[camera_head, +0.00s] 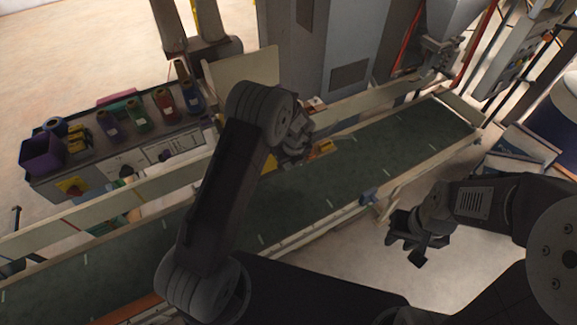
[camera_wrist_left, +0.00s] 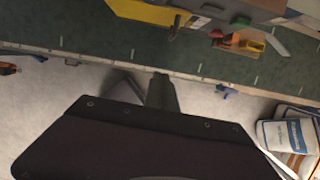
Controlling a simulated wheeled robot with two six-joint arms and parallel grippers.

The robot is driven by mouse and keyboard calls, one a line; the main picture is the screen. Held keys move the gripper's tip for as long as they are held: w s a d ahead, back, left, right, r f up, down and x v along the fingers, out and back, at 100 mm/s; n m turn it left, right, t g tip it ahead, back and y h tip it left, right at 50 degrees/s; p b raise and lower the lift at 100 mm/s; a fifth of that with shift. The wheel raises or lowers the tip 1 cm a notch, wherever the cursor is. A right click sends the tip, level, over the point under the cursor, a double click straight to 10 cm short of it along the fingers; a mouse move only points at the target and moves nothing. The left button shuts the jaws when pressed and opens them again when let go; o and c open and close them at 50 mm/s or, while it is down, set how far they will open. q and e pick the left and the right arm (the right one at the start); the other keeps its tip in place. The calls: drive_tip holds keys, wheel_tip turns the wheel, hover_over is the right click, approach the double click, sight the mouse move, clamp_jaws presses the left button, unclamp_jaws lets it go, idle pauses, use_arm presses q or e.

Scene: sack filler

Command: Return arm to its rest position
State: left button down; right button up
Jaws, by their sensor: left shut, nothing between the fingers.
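My left arm (camera_head: 225,190) comes in from the left, reaches up over the green conveyor belt (camera_head: 345,165) and bends at a raised elbow. My left gripper (camera_head: 296,150) is at its end, above the belt near the far rail, partly hidden by the arm. It is shut and empty; its dark fingers show in the left wrist view (camera_wrist_left: 160,92). My right arm (camera_head: 500,200) comes in from the right. My right gripper (camera_head: 412,246) hangs over the pale floor in front of the belt; its finger gap is not clear.
A table (camera_head: 95,165) with several coloured spools stands at the back left. A grey machine cabinet (camera_head: 325,50) rises behind the belt. White printed sacks (camera_wrist_left: 288,135) lie at the right in the left wrist view.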

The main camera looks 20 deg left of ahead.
use_arm(q)
drive_tip(key=w+a+m+t+b, duration=0.3)
drive_tip(key=m+b, duration=0.2)
drive_tip(key=m, duration=0.4)
drive_tip(key=s+d+f+m+h+b, duration=0.25)
drive_tip(key=s+m+b, duration=0.35)
drive_tip(key=m, duration=0.7)
drive_tip(key=s+d+f+m+h+b, duration=0.25)
drive_tip(key=s+m+b, duration=0.4)
drive_tip(key=m, duration=0.75)
drive_tip(key=s+a+f+m+g+y, duration=0.1)
drive_tip(key=s+m+g, duration=0.1)
drive_tip(key=s+m, duration=0.2)
drive_tip(key=s+a+f+m+g+y, duration=0.1)
drive_tip(key=s+m, duration=0.3)
drive_tip(key=s, duration=0.5)
drive_tip(key=shift+a+f+m+g+y+b, duration=0.3)
drive_tip(key=shift+a+f+g+y+b, duration=0.1)
drive_tip(key=shift+a, duration=0.3)
